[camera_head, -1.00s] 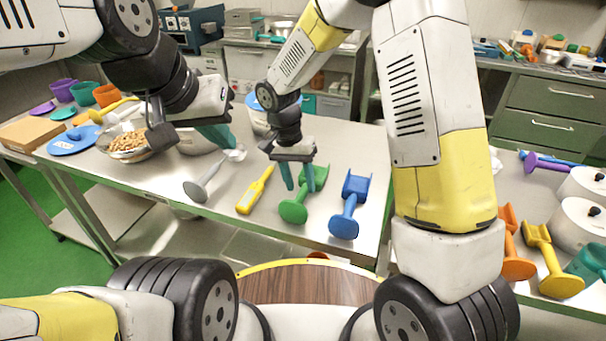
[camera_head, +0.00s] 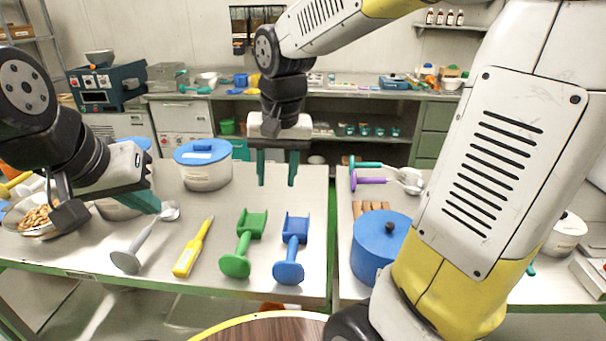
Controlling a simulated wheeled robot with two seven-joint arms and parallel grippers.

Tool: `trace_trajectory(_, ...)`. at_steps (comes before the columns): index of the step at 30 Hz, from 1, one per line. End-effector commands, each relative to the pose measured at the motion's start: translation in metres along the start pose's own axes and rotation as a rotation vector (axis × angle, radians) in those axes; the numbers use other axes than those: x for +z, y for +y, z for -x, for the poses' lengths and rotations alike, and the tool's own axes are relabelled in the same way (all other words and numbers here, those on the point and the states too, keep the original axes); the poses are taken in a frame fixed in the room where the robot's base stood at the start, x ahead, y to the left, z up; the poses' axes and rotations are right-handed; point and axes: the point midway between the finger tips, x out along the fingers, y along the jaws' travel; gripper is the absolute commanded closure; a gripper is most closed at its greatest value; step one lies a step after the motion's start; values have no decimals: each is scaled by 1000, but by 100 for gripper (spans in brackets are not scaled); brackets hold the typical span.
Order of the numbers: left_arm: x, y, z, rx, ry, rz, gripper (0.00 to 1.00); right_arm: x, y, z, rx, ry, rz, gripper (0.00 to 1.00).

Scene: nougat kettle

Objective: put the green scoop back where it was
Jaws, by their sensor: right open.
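The green scoop (camera_head: 243,247) lies on the steel table (camera_head: 219,196), between the yellow thermometer-like tool (camera_head: 194,248) and the blue scoop (camera_head: 292,249). My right gripper (camera_head: 276,184) is open and empty, raised above and behind the green and blue scoops, apart from both. My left gripper (camera_head: 160,208) is at the left, beside the head of a grey scoop-like tool (camera_head: 149,238); its fingers overlap in this view, and I cannot tell whether they hold anything.
A white pot with a blue lid (camera_head: 205,165) stands behind the tools. A bowl of nuts (camera_head: 38,217) is at the left. A blue pot (camera_head: 377,243) stands on the right table, across a narrow gap. Bare tabletop lies around the scoops.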

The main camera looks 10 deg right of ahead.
Motion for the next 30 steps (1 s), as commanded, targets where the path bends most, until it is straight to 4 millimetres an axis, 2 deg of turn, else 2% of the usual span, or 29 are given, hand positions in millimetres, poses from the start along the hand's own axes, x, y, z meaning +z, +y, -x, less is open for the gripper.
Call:
trace_trajectory(1,0,0,0,0,0,0,100,10,15,15,-30,47,13,56)
trace_trajectory(6,0,0,0,0,0,0,100,45,50,43,-103,190,88,56)
trace_trajectory(12,0,0,0,0,0,0,100,73,69,55,-135,316,154,56)
trace_trajectory(17,0,0,0,0,0,0,100,80,73,57,-139,351,177,56)
trace_trajectory(30,0,0,0,0,0,0,100,80,73,57,-139,352,179,56)
